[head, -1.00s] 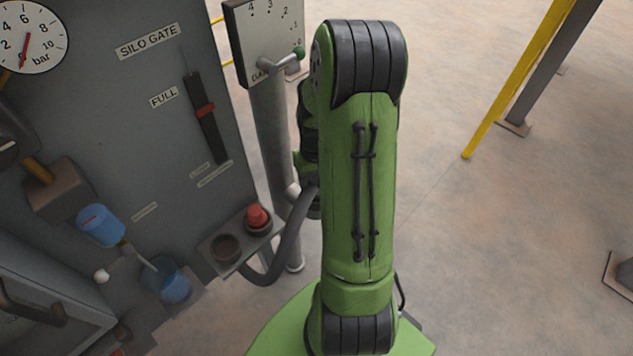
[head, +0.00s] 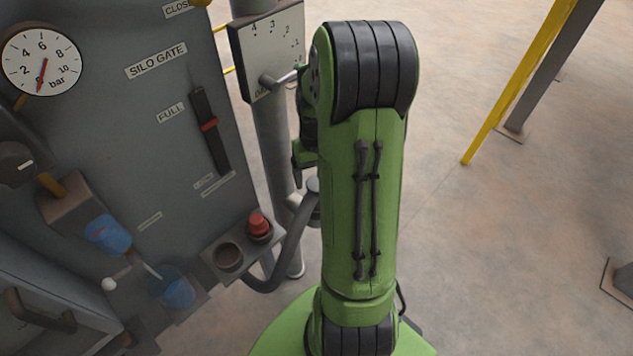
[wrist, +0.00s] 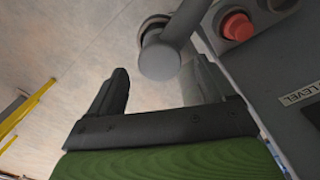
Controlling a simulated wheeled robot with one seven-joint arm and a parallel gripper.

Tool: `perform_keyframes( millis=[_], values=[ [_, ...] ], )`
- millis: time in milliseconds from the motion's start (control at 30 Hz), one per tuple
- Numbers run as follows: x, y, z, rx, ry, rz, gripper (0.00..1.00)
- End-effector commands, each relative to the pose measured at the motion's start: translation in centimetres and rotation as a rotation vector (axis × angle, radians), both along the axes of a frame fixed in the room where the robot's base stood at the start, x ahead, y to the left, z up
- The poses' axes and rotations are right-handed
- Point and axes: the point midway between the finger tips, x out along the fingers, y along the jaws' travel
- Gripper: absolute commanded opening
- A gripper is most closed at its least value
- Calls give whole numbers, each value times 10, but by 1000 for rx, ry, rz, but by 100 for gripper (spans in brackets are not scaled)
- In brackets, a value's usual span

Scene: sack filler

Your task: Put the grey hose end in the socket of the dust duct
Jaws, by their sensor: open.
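The grey hose (head: 292,235) curves up from beneath a small bracket, and its upper end is partly hidden behind my arm in the head view. In the wrist view a round grey hose end (wrist: 160,60) faces the camera between the fingertips. My gripper (wrist: 160,76) is open around the line to it; whether a finger touches it I cannot tell. The head view shows only a part of my gripper, beside the arm. The grey upright duct (head: 275,145) stands behind, with a pale stub low on its side, partly hidden; whether this is the socket I cannot tell.
The bracket (head: 212,262) carries a red button (head: 259,224) and a dark round cup (head: 228,256) close to the hose. A grey cabinet (head: 140,120) fills the left. A lever panel (head: 268,45) is on the duct. Open floor lies at the right.

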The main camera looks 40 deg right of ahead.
Motion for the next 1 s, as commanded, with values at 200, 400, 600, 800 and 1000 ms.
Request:
perform_keyframes(
  millis=[200,400,600,800,1000],
  values=[
    [1,0,46,-1,-2,1,82],
    [2,21,74,-32,-32,44,82],
    [-23,111,145,-126,-192,210,82],
    [-85,183,179,-133,-399,375,82],
    [-113,201,180,-106,-481,436,82]
  ],
)
